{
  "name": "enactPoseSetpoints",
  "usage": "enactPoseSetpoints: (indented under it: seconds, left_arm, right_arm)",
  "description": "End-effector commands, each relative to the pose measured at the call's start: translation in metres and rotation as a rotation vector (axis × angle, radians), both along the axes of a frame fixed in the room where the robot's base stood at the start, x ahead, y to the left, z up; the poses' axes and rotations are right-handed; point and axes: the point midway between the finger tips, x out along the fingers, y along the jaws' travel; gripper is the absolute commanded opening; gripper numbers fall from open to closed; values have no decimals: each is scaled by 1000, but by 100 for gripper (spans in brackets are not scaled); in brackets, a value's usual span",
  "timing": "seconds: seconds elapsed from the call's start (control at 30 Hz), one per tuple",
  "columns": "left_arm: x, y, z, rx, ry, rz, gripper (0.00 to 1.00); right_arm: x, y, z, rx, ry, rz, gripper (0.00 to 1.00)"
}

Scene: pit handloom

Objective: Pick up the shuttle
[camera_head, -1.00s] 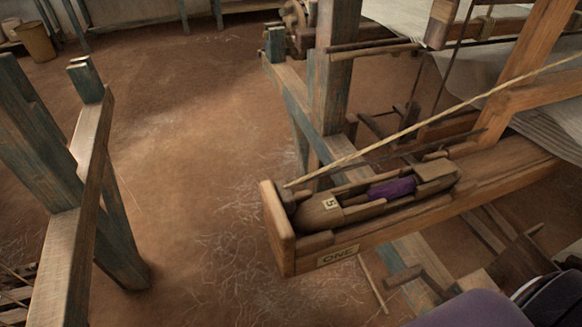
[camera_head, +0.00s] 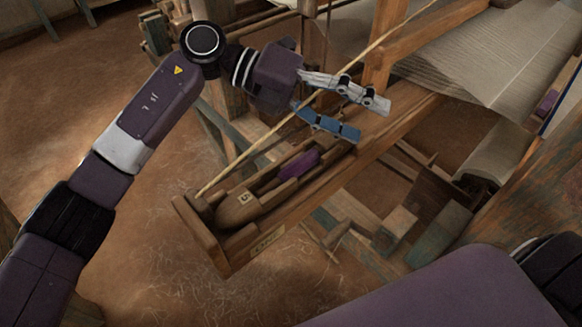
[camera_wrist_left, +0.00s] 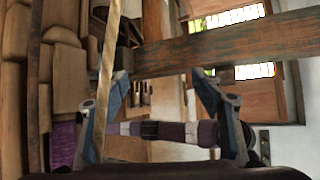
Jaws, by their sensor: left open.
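My left gripper (camera_head: 372,120) is open and empty, beyond the bobbin end and, in the picture, up and right of the shuttle. Its two fingers point right. In the left wrist view the open fingers (camera_wrist_left: 160,80) have nothing between their tips, and purple bobbin (camera_wrist_left: 63,142) shows at the left edge. My right gripper is out of view.
A thin pole (camera_head: 245,154) slants over the box and passes by the left gripper's fingers; it also crosses near one finger in the wrist view (camera_wrist_left: 108,45). A loom post (camera_head: 385,45) and striped cloth (camera_head: 480,55) stand beyond.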

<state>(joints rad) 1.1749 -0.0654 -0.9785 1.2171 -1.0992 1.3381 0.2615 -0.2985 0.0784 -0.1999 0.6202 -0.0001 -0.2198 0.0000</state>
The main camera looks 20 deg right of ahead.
Motion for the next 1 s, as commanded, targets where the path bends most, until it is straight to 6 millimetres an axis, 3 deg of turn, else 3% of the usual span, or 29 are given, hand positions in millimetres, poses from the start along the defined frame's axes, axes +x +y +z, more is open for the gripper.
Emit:
enactPoseSetpoints:
  seconds: [0.03,0.13,0.3,0.4,0.57,1.0]
  left_arm:
    - [-15,9,1,104,-147,-82,61]
    - [-26,39,-11,329,-401,-204,61]
    - [-8,92,-13,658,-719,-296,61]
    - [4,113,-7,782,-828,-307,61]
    - [12,127,-6,864,-892,-310,61]
    - [7,132,-55,864,-890,-313,61]
  right_arm:
    - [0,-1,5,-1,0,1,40]
    - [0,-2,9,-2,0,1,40]
    - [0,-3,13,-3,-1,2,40]
    - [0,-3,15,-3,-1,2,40]
    - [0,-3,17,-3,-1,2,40]
    - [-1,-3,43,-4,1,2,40]
